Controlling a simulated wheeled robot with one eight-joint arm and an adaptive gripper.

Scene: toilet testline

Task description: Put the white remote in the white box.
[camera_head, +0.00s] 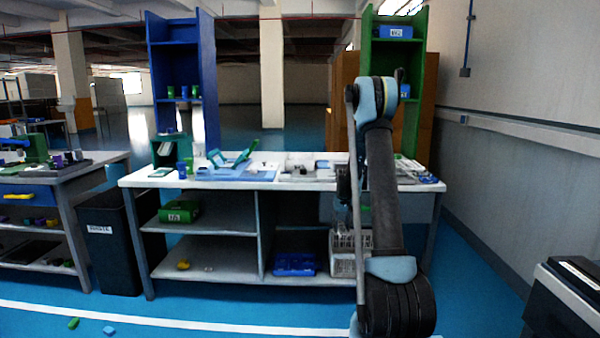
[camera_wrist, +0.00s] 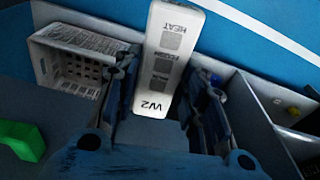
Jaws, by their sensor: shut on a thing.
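In the wrist view, my gripper (camera_wrist: 167,78) is shut on the white remote (camera_wrist: 170,45). The remote sticks out past the fingers, with grey buttons and printed words such as HEAT and W2 facing the camera. The white box (camera_wrist: 78,62) is a basket with slotted walls, to the left of the gripper and apart from the remote in this view. In the head view, the white box (camera_head: 345,264) is on the lower shelf of the workbench, partly behind my arm. My gripper is largely hidden by my arm there, and I cannot make out the remote.
The white-topped workbench (camera_head: 225,183) holds several trays and parts. A blue crate (camera_head: 294,265) is on the lower shelf, left of the white box. A black bin (camera_head: 108,245) stands at the bench's left. A green object (camera_wrist: 22,138) is at the wrist view's left edge.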

